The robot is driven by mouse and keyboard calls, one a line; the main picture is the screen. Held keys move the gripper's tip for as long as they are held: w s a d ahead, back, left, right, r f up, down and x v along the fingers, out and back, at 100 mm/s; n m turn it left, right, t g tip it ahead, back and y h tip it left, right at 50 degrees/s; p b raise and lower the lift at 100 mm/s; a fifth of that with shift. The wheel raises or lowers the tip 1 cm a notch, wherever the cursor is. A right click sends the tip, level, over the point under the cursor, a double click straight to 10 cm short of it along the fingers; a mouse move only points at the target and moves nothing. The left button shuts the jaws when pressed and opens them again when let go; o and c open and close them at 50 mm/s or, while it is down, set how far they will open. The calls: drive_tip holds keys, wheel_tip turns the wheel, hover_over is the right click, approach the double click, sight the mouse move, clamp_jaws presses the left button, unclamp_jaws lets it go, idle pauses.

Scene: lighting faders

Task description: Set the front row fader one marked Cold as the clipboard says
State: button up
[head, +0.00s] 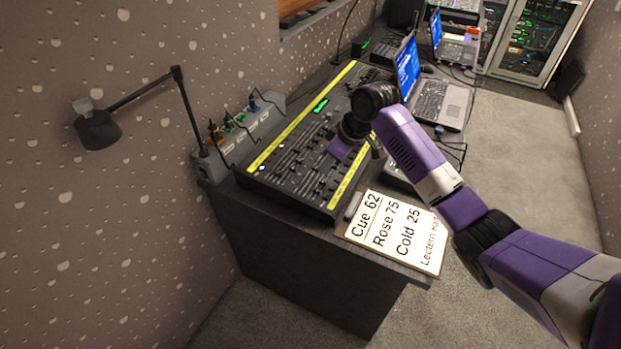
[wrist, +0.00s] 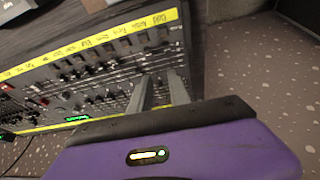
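The clipboard (head: 392,233) lies on the desk's near corner and reads Cue 62, Rose 75, Cold 25, with a smaller line below. The lighting console (head: 290,165) has rows of dark faders between two yellow label strips. My gripper (head: 334,160) is over the console's near right part; its fingertips are hard to make out there. In the wrist view my gripper (wrist: 159,76) shows two grey fingers apart, with a gap between them, over the console's right end. Yellow label strip (wrist: 95,43) carries small writing; I cannot surely read which label is Cold. Whether a finger touches a fader cannot be told.
A lamp (head: 98,128) on a jointed arm and a grey box (head: 240,133) with coloured plugs stand left of the console. A laptop (head: 440,103) is beyond my arm. The floor (head: 530,160) at right is clear.

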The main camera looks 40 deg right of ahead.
sight(318, 190)
drive_tip(key=shift+n+g, duration=0.3)
drive_tip(key=shift+g, duration=0.2)
drive_tip(key=f+b, duration=0.2)
drive_tip(key=a+f+b, duration=0.1)
drive_tip(key=f, duration=0.1)
drive_tip(key=f+b, duration=0.2)
drive_tip(key=shift+s+a+f+b, duration=0.15)
drive_tip(key=shift+s+a+b, duration=0.1)
drive_tip(key=shift+b, duration=0.1)
drive_tip(key=shift+b+x, duration=0.5)
drive_tip(key=shift+x, duration=1.15)
drive_tip(key=shift+w, duration=0.15)
clamp_jaws()
